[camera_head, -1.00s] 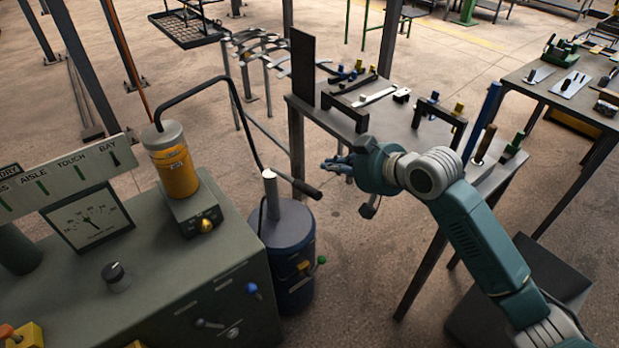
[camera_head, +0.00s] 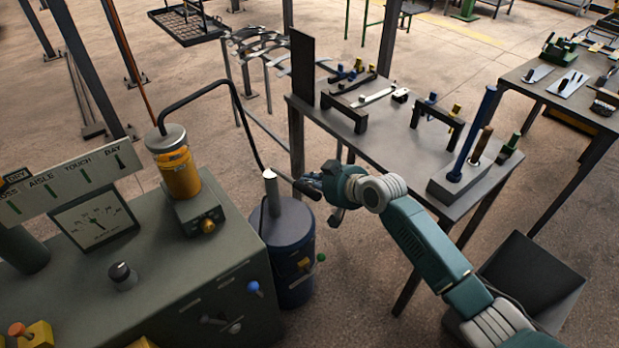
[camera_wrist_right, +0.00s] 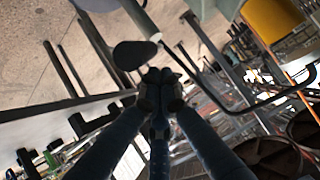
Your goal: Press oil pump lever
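The oil pump is a dark blue drum (camera_head: 287,240) with a pale metal post (camera_head: 271,185) on top. Its lever is a dark rod ending in a black grip (camera_head: 307,189) that points right and slightly down. My right gripper (camera_head: 312,182) is at the end of this grip, partly overlapping it in the head view. In the right wrist view the fingertips (camera_wrist_right: 160,88) are drawn together with nothing seen between them. The black grip (camera_wrist_right: 135,55) shows just beyond them; I cannot tell whether they touch. My left gripper is out of view.
A green-grey console (camera_head: 150,270) with a gauge and a yellow oil reservoir (camera_head: 178,174) stands left of the drum. A black hose (camera_head: 235,95) arches from the reservoir toward the pump. A grey tool table (camera_head: 395,135) stands behind and right of my arm.

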